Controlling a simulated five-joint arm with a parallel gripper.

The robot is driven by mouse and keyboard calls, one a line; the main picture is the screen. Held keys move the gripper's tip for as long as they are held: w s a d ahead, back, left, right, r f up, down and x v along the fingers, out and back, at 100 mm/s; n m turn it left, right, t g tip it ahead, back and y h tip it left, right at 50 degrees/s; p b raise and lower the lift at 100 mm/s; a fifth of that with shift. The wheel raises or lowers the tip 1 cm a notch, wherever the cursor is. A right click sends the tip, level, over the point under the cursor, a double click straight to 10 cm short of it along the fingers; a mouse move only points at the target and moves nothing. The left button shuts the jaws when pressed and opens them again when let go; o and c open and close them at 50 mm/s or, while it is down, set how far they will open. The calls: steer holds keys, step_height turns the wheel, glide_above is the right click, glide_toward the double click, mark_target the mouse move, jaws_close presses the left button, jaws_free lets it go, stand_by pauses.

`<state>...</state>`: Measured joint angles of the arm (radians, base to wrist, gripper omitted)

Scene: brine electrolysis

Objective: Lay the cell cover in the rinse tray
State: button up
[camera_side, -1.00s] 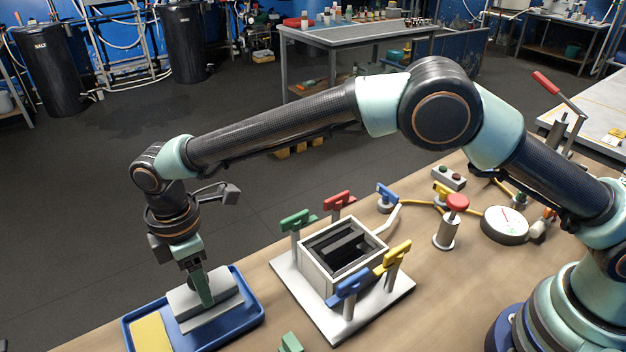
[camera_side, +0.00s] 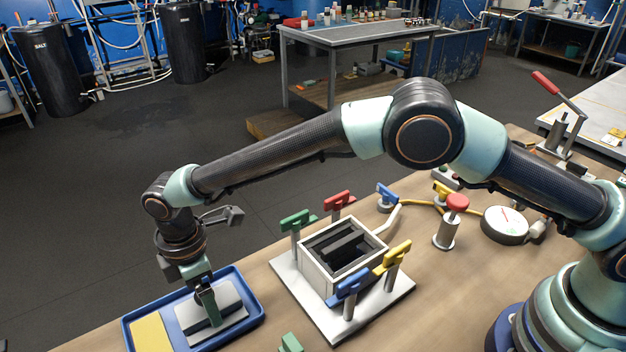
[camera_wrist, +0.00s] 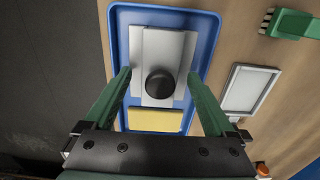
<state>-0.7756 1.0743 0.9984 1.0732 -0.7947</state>
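The cell cover (camera_side: 187,316) is a grey stepped plate with a dark band, inside the blue rinse tray (camera_side: 258,298) at the lower left. I cannot tell whether the cover's underside touches the tray floor.
A yellow pad (camera_side: 148,336) fills the tray's left end. To the right stands the open white-framed cell (camera_side: 313,281) with green, red, blue and yellow clamps around it. A red-topped post (camera_side: 446,232) and a gauge (camera_side: 504,225) stand farther right.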

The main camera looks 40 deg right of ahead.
step_height(320, 180, up, 12)
steer(key=w+d+r+m+t, duration=0.1)
steer(key=w+d+r+m, duration=0.25)
steer(key=d+r, duration=0.6)
steer(key=s+d+r+m+t+y, duration=0.1)
steer(key=d+r+m, duration=0.1)
steer(key=d, duration=0.4)
steer(key=s+d+r+m, duration=0.1)
steer(key=d+m, duration=0.2)
steer(key=d, duration=0.3)
steer(key=s+d+f+m+t, duration=0.1)
steer(key=s+d+m, duration=0.3)
steer(key=s+d, duration=0.2)
steer(key=s+d+f+m+t+h, duration=0.1)
steer(key=s+d+m, duration=0.4)
steer(key=d, duration=0.6)
steer(key=shift+s+d+f+t, duration=0.15)
steer(key=shift+s+t, duration=0.6)
steer(key=shift+t, duration=0.05)
steer(key=shift+m, duration=0.25)
